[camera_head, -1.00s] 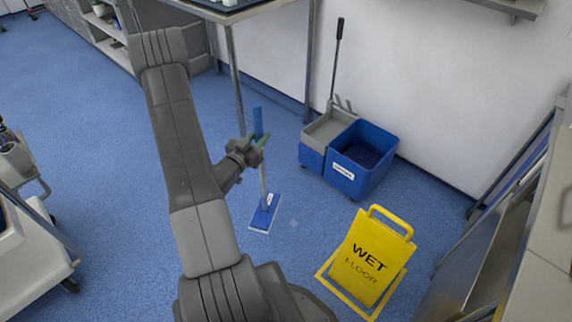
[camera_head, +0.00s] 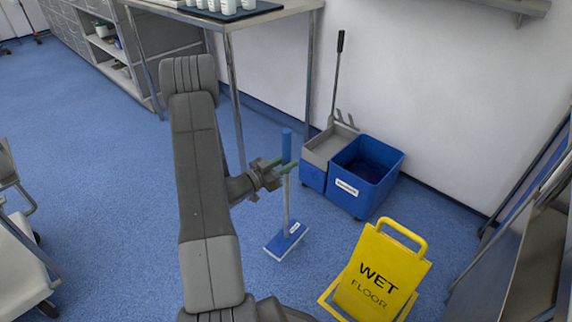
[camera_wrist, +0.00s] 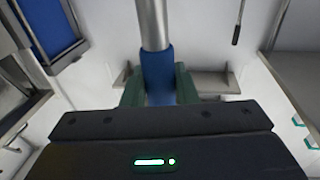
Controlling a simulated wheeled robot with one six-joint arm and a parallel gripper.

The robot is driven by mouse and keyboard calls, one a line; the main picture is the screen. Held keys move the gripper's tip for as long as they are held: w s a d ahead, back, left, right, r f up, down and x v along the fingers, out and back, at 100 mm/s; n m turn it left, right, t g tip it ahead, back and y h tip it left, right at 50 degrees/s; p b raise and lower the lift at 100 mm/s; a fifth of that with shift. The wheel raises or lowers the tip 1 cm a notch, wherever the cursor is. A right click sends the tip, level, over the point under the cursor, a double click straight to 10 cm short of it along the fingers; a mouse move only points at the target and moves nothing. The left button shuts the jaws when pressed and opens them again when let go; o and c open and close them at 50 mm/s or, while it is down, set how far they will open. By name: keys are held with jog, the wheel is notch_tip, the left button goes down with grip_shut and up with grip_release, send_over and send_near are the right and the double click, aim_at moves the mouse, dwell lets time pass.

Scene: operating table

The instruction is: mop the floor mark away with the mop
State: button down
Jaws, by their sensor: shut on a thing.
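The mop stands nearly upright on the blue floor, with a blue grip (camera_head: 286,145), a grey pole (camera_head: 287,200) and a flat blue head (camera_head: 285,241) with a white label. My gripper (camera_head: 286,168) is shut on the mop's handle, just below or at the blue grip. In the wrist view, the green fingers (camera_wrist: 158,88) sit on both sides of the blue grip, with the grey pole (camera_wrist: 153,25) beyond. The mop head rests flat on or very close to the floor. I cannot see the floor mark now; the mop head may cover it.
A blue and grey mop bucket (camera_head: 347,187) stands behind, to the right. A yellow wet-floor sign (camera_head: 375,275) stands at the front right. A metal table (camera_head: 231,85) is behind, and a white cart (camera_head: 22,265) is at left.

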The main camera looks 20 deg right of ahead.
notch_tip(320, 180, down, 4)
jog(key=b, duration=0.3)
jog(key=shift+b, duration=0.4)
